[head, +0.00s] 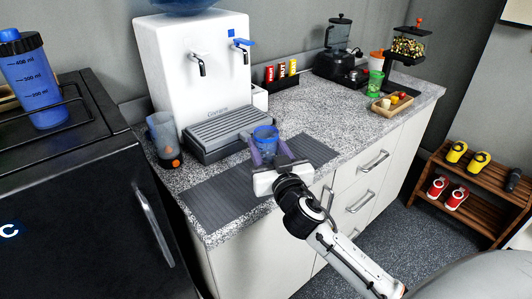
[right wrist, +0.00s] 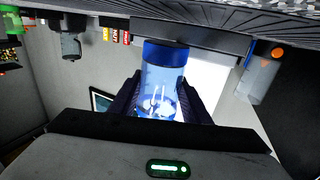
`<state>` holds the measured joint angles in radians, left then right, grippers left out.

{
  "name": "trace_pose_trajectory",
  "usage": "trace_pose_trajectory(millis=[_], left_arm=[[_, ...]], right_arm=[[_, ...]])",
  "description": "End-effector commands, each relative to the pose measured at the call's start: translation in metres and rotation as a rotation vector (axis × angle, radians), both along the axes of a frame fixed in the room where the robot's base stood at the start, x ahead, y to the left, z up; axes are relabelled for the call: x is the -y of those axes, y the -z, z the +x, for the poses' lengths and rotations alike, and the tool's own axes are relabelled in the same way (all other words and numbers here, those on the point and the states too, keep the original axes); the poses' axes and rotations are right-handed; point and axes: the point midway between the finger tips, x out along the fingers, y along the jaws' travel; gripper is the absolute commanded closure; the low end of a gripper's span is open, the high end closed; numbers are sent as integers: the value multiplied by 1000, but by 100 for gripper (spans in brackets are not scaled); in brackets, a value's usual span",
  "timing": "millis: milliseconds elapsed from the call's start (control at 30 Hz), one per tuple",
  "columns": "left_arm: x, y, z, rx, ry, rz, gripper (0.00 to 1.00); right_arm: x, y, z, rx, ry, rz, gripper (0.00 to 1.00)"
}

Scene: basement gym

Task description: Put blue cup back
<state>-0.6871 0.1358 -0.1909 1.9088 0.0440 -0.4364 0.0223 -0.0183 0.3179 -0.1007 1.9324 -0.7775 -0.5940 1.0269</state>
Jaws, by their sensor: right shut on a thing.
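The blue cup (head: 265,137) is clear blue with a darker blue band. My right gripper (head: 268,153) is shut on it, with a finger on each side, over the counter at the front right corner of the white water dispenser (head: 205,75). In the right wrist view, which looks upside down, the cup (right wrist: 163,85) stands between the two dark fingers (right wrist: 165,100). The gripper hides the cup's lower part in the head view, and I cannot tell whether the cup touches the dark ribbed mat (head: 222,203). My left gripper is in neither view.
A smoky tumbler (head: 162,135) stands left of the dispenser's grey drip tray (head: 228,130). A snack-bar box (head: 282,76), a blender (head: 338,40), a green cup (head: 376,84) and a wooden tray (head: 394,103) are farther right. The mat's left part is bare.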

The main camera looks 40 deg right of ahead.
Motion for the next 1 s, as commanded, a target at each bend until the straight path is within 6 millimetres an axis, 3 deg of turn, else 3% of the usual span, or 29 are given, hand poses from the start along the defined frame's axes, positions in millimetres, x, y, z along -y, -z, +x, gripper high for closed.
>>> trace_pose_trajectory(millis=[33,100,300,567,733,1000], left_arm=[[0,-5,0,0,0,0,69],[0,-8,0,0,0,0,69],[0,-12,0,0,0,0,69],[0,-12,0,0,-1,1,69],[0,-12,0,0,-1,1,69],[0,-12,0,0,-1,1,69]], right_arm=[[0,-17,0,6,1,0,83],[0,-31,0,5,0,0,83],[0,-61,0,4,0,0,83],[-4,-67,-2,-2,-8,-3,83],[-41,-47,-29,-11,-81,-14,83],[-120,-26,-104,-9,-248,-13,83]])
